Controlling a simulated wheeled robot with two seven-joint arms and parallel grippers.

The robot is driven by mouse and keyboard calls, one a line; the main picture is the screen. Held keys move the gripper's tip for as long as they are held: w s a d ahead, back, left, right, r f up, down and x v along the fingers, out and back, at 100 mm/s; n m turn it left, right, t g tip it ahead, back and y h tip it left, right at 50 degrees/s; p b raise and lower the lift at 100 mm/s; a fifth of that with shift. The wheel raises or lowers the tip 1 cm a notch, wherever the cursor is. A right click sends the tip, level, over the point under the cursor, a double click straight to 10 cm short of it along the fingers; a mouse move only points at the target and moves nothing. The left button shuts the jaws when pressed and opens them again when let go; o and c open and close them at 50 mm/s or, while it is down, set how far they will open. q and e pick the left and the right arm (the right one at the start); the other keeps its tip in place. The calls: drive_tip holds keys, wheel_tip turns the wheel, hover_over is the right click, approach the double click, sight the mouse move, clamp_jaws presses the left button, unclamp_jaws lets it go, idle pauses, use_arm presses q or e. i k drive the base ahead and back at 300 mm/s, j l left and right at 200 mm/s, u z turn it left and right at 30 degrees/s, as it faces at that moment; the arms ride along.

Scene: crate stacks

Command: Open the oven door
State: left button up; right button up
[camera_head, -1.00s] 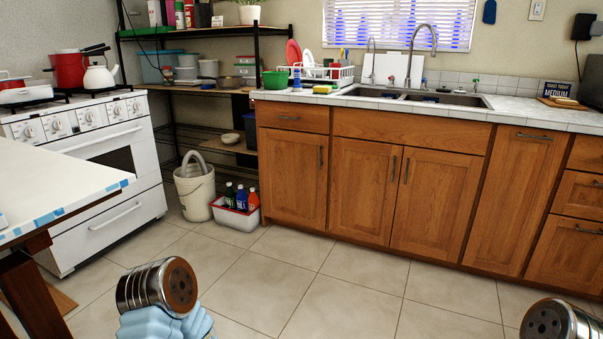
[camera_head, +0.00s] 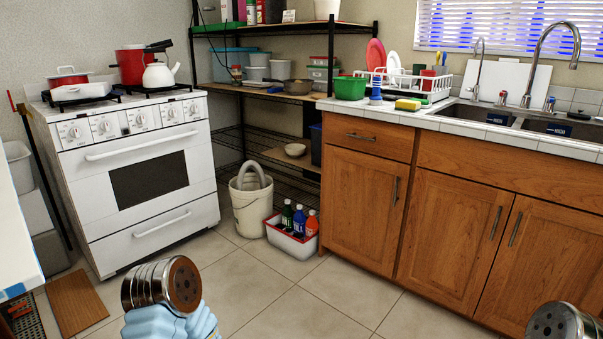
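The white oven (camera_head: 140,165) stands at the left against the back wall. Its door (camera_head: 148,178) is closed, with a dark window and a long white handle (camera_head: 141,145) across the top. A drawer (camera_head: 150,230) with its own handle is below the door. At the bottom of the view I see a metal cylindrical end (camera_head: 160,285) of my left arm and another (camera_head: 562,322) of my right arm at the lower right. Both are well short of the oven. The fingers of both grippers are not visible.
A white bucket (camera_head: 251,212) and a bin of bottles (camera_head: 292,240) stand on the floor right of the oven. A white table corner (camera_head: 14,245) is at the left edge. Wooden cabinets (camera_head: 365,200) fill the right. Tiled floor (camera_head: 265,290) ahead is open.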

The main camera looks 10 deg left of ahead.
sight(151, 173)
drive_tip(key=i+j+u, duration=0.1)
drive_tip(key=i+u, duration=0.5)
drive_tip(key=u, duration=0.15)
drive_tip(key=i+u, duration=0.4)
drive_tip(key=i+l+u, duration=0.15)
drive_tip(key=u, duration=0.2)
drive_tip(key=i+j, duration=0.1)
drive_tip(key=i, duration=0.35)
drive_tip(key=i+z, duration=0.1)
drive_tip(key=i, duration=0.35)
drive_tip(key=i+j, duration=0.15)
drive_tip(key=i, duration=0.25)
drive_tip(key=z, duration=0.05)
